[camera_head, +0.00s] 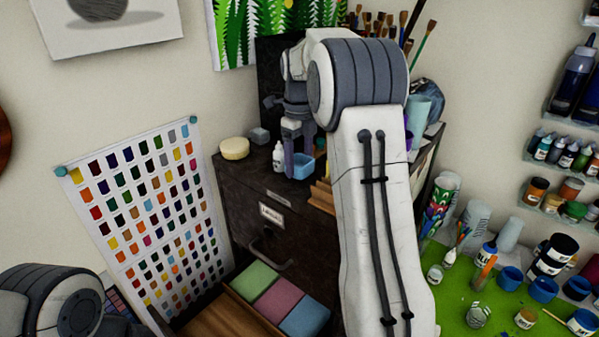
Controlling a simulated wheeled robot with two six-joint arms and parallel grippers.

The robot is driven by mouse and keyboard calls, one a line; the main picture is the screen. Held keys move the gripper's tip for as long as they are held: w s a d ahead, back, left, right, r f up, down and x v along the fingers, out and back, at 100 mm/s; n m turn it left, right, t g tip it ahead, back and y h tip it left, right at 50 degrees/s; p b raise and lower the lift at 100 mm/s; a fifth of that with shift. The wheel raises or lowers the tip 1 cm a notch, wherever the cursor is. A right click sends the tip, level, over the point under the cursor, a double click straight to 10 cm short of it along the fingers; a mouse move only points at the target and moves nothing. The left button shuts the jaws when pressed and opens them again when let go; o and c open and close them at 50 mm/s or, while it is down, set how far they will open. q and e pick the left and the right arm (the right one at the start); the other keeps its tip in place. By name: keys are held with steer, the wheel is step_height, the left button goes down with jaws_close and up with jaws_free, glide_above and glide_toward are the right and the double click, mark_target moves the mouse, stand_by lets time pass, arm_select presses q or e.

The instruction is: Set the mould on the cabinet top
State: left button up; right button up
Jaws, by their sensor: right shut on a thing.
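The mould appears to be the small light-blue open cup (303,167) at the dark cabinet's top. My right gripper (294,158) points down and is shut on the cup's wall, with one finger showing at its left side. The cabinet (245,205) is dark, with a label and handle on its front. The cup is over or on the front part of the cabinet top; I cannot tell whether its base touches. My right arm hides much of the cabinet's right side. My left gripper is out of view; only part of my left arm shows at lower left.
On the cabinet top are a white dropper bottle (278,157) just left of the cup, a yellow round sponge or cake (234,149) and a grey cube (260,135). Brushes (422,45) stand behind. A drawer with coloured blocks (276,301) juts out below.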

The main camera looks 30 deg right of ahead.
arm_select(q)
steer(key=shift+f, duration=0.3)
arm_select(e)
steer(key=shift+f, duration=0.2)
steer(key=shift+f, duration=0.2)
steer(key=o, duration=1.3)
steer(key=shift+r, duration=0.65)
step_height(320, 180, up, 11)
